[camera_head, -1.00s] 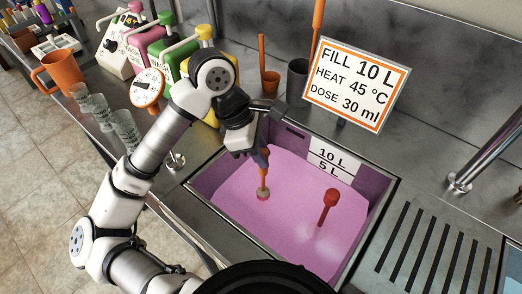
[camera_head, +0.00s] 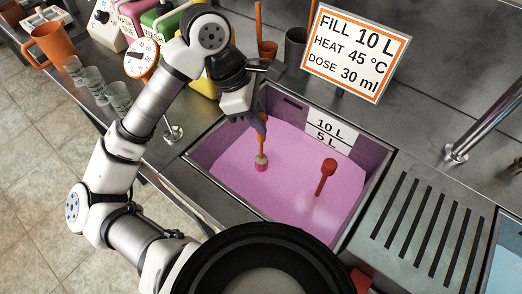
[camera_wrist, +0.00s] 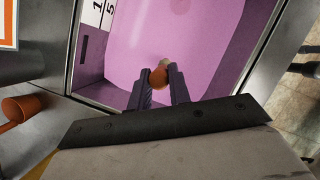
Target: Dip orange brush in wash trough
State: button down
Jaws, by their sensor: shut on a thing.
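The orange brush (camera_head: 261,148) points downward in my gripper (camera_head: 258,124), with its pale and pink bristle end (camera_head: 261,164) at the lower tip. My gripper is shut on its handle; in the wrist view the orange handle (camera_wrist: 158,77) sits between the two dark fingers. The wash trough (camera_head: 372,184) holds pink liquid (camera_head: 230,182). The brush is over the left part of the trough. Its bristle end shows against the pink surface, and I cannot tell for sure whether it touches the liquid.
A slotted drainboard (camera_head: 425,232) lies to the right.

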notch_tip(320, 180, up, 16)
jog(key=p, duration=0.6)
jog(key=shift+r, duration=0.2)
dwell(0.3)
dwell(1.5)
